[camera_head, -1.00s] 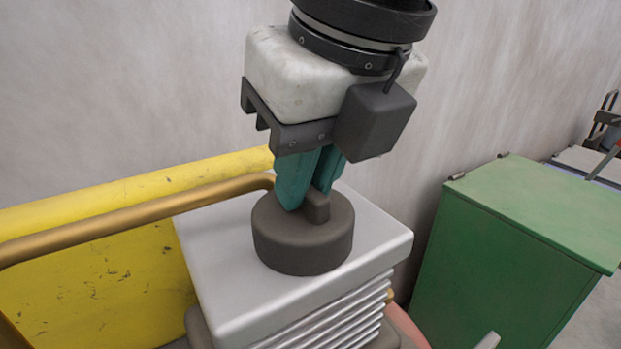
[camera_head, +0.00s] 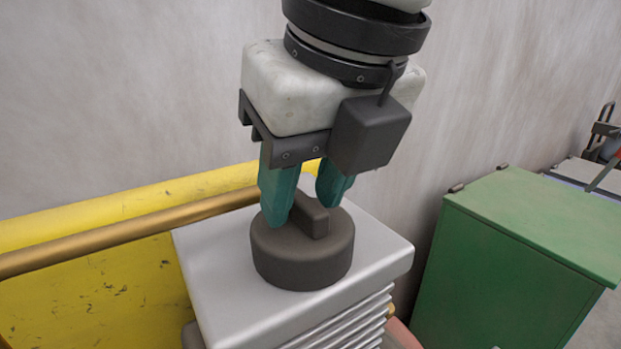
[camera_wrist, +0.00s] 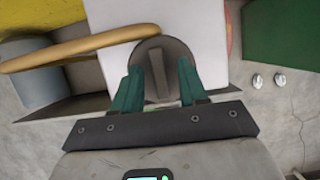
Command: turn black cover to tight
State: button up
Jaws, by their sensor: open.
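The black cover (camera_head: 290,262) is a round dark cap with a raised bar handle (camera_head: 311,214) across its top. It sits on top of a light grey ribbed housing (camera_head: 225,290). My gripper (camera_head: 306,205) has teal fingers and is directly above the cover, with its fingers apart on either side of the bar. In the wrist view the bar on the cover (camera_wrist: 157,72) runs nearly up and down between the two fingers (camera_wrist: 157,85), with a gap on each side. Whether the fingertips touch the cover's top cannot be told.
A brass-coloured pipe (camera_head: 120,234) and a yellow panel (camera_head: 100,295) stand to the left of the housing. A green cabinet (camera_head: 520,250) stands to the right. A pale wall (camera_head: 120,90) rises behind. The space above the housing is clear apart from my gripper.

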jog(key=v, duration=1)
jog(key=shift+r+p, duration=0.35)
jog(key=shift+r, duration=0.05)
jog(key=shift+s, duration=0.2)
